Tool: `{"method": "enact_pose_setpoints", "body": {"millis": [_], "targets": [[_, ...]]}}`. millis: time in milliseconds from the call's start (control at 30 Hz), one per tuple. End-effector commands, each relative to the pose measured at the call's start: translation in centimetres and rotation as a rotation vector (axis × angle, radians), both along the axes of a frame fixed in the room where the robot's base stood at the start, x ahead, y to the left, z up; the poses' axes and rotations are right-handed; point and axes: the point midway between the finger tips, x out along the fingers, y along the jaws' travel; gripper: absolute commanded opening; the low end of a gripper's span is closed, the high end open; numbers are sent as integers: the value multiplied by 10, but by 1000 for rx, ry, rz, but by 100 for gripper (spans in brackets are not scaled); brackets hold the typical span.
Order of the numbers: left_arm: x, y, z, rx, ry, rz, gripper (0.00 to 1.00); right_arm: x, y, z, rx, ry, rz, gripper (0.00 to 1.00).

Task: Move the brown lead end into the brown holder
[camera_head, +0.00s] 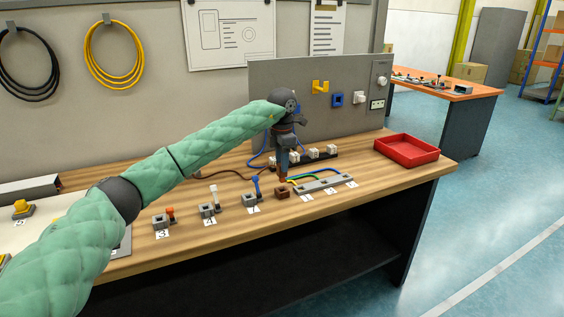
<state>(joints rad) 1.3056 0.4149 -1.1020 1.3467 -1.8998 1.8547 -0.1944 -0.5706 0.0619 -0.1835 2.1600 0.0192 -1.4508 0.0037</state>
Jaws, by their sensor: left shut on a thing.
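My left gripper (283,168) points down over the workbench and is shut on the brown lead end (283,179). Only a small part of that end shows below the fingers. The small brown holder (282,193) sits on the bench directly below, near the front edge. The lead end is just above the holder or at its opening; I cannot tell whether it touches. A brown cable (228,178) runs along the bench from the left towards the gripper. My right gripper is not in view.
A grey holder strip (322,182) with green, yellow and blue leads lies just right. Grey blocks with levers, one with a blue lever (256,186), stand to the left. A white connector row (314,153) lies behind. A red tray (406,149) stands at the right end.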

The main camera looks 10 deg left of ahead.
Motion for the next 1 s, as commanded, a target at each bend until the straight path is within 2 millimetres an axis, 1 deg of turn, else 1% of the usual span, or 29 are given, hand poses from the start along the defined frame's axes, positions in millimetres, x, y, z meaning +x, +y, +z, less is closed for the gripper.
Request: {"method": "enact_pose_setpoints", "body": {"millis": [733, 1000], "targets": [[-1, 0, -22, 1, 1, 0, 3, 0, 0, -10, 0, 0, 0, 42], [-1, 0, -23, 0, 0, 0, 3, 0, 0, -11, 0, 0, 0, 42]]}}
